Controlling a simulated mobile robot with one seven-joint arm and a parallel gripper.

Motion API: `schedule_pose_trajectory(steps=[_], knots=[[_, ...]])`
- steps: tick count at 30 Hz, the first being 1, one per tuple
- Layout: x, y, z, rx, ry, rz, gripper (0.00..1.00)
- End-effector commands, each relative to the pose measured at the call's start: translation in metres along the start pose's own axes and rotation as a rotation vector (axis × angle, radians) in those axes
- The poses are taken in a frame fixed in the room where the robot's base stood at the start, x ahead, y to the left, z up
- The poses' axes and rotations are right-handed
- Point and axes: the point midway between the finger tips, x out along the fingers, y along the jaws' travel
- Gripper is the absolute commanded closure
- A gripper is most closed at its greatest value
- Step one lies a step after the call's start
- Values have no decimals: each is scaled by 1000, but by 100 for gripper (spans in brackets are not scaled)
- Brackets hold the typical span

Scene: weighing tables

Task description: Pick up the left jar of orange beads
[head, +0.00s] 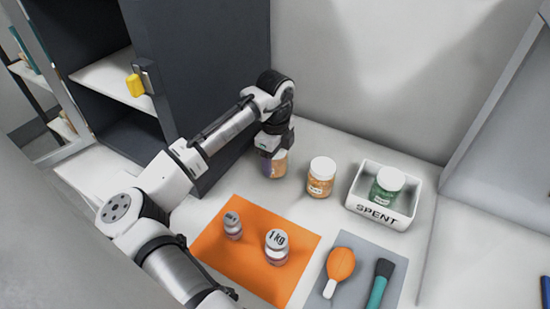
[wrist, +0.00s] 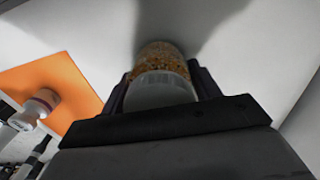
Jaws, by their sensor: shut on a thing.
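The left jar of orange beads (head: 280,165) is at the back of the table, partly hidden by my gripper (head: 273,153). My gripper is shut on this jar. In the wrist view the jar (wrist: 160,75) sits between the two fingers (wrist: 162,95), its pale lid toward the camera and its orange beads showing beyond. I cannot tell whether the jar's base touches the table. A second jar of orange beads (head: 320,180) with a white lid stands upright just to the right, apart from my gripper.
A white tray marked SPENT (head: 377,212) holds a green jar (head: 387,184) at the right. An orange mat (head: 215,240) carries two weights, one marked 1 kg (head: 277,246). A grey mat (head: 350,295) holds an orange tool (head: 340,264) and a teal-handled brush (head: 379,284). A dark cabinet (head: 205,80) stands at the left.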

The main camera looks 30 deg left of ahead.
Motion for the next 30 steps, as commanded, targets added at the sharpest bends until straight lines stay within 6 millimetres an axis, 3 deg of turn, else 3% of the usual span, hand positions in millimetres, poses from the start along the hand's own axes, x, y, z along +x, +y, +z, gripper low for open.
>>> schedule_pose_trajectory(steps=[7,18,23,30], knots=[[-9,-1,-4,2,-1,-3,68],[-91,-1,-4,2,-1,-4,68],[-120,0,-3,0,-4,-2,68],[-113,0,-61,8,-2,-1,68]])
